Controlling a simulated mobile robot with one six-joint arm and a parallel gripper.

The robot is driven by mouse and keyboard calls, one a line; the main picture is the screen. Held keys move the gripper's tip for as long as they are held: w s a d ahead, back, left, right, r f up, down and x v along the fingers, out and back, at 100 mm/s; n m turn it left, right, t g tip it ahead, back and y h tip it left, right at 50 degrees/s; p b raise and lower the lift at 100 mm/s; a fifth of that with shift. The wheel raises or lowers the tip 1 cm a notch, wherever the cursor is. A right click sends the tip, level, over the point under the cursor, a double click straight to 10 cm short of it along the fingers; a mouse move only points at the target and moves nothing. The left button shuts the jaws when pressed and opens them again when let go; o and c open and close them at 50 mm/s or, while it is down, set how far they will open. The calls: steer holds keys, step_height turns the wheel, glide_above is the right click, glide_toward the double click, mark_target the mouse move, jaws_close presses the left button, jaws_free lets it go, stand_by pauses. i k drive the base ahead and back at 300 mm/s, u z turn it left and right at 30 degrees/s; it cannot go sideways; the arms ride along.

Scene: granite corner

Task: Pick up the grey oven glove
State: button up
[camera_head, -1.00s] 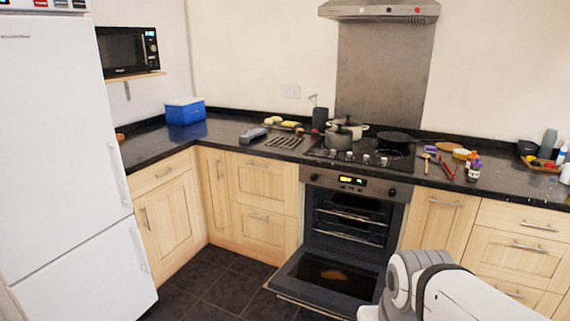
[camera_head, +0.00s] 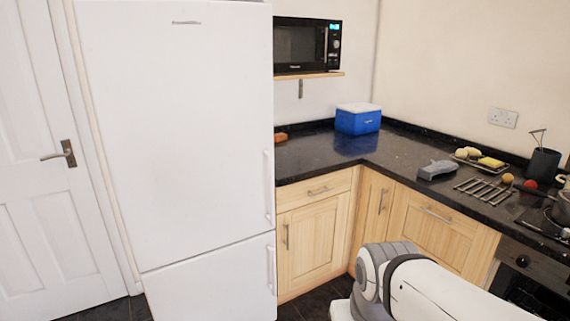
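A grey item (camera_head: 437,170) that looks like the oven glove lies on the black countertop, right of the corner, just left of a metal rack. It is small in view, so its exact shape is hard to tell. My arm crosses the lower right of the head view, in front of the cabinets. My gripper is outside the picture, so its state does not show.
A blue cool box (camera_head: 358,122) stands in the counter corner. A metal rack (camera_head: 485,191) and a tray of food (camera_head: 480,160) are right of the grey item. A tall white fridge (camera_head: 175,150) and a white door (camera_head: 45,190) fill the left. The oven (camera_head: 525,285) is partly hidden by my arm.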

mark_target(442, 166)
steer(key=u, duration=0.15)
steer(key=i, duration=1.7)
steer(key=z, duration=0.75)
steer(key=i, duration=1.25)
steer(key=z, duration=1.2)
steer(key=i, duration=0.5)
steer(key=z, duration=0.3)
